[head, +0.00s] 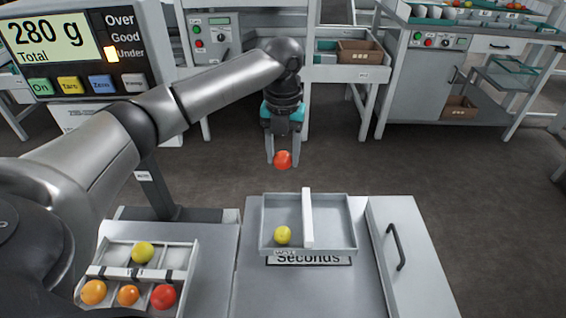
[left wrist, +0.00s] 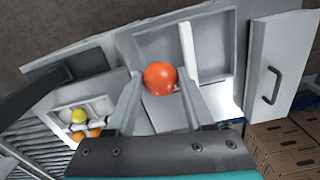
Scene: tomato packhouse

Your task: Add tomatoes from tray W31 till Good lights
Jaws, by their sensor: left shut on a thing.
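My left gripper (head: 283,152) is shut on a red tomato (head: 283,160), held in the air beyond the far edge of the tray marked Seconds in the head view. The held tomato (left wrist: 160,78) also shows between the fingertips in the left wrist view. A divided tray (head: 188,262) at the lower left holds a yellow tomato (head: 143,252), two orange ones (head: 94,292) and a red one (head: 163,297); its label is too small to read. The scale display (head: 46,40) reads 280 g Total, and the light beside Under (head: 111,53) is lit. My right gripper is out of view.
The Seconds tray (head: 350,226) has a white divider (head: 307,218) and a yellow tomato (head: 283,235) in its left part. A panel with a dark handle (head: 395,247) lies to its right. Cardboard boxes (left wrist: 285,145) stand low at the right. Benches stand across the floor.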

